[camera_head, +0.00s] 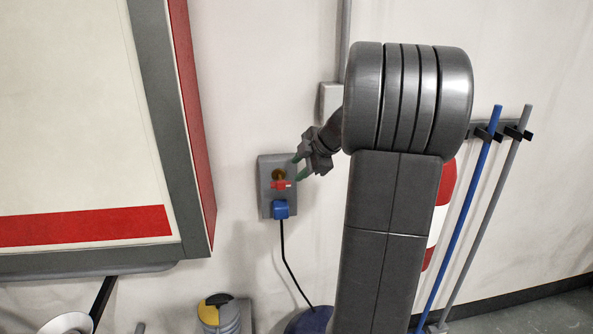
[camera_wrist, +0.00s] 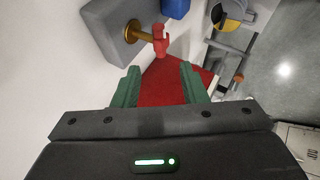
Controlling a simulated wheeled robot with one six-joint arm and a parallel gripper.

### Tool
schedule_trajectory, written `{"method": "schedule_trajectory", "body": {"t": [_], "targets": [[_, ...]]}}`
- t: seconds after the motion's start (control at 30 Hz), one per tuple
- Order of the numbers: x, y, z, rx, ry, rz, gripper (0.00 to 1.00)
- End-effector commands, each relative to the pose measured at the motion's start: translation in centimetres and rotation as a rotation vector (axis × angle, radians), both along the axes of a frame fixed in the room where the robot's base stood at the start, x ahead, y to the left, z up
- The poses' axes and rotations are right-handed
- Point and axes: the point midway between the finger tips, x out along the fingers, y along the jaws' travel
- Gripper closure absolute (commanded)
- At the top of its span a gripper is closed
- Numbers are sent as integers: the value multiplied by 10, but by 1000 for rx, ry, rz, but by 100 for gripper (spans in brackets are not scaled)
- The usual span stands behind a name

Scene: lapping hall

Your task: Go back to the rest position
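My gripper (camera_head: 299,168) is at the wall, just to the right of a grey wall box (camera_head: 264,198). In the wrist view its two green fingers (camera_wrist: 160,78) are apart with nothing held between them. A red handle (camera_head: 281,185) on a brass stem (camera_head: 278,174) sits on the box. The red handle also shows in the wrist view (camera_wrist: 158,40), beyond the fingertips and apart from them. A blue plug (camera_head: 281,209) is in the lower part of the box, with a black cable hanging down.
A large grey-framed board (camera_head: 190,150) with red edging stands at the left. A blue pole (camera_head: 463,205) and a grey pole (camera_head: 487,210) lean in a wall rack at the right. A red and white object (camera_head: 437,215) is partly hidden behind my arm. A yellow-and-black-topped bin (camera_head: 222,318) stands below.

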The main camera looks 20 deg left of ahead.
Motion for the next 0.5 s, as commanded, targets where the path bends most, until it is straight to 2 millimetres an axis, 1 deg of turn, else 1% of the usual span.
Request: {"method": "schedule_trajectory", "body": {"t": [0.27, 0.37, 0.5], "targets": [[0, 1, -1, -1, 1, 0, 61], [2, 5, -6, 0, 2, 1, 61], [7, 17, -22, 1, 4, 2, 61]]}}
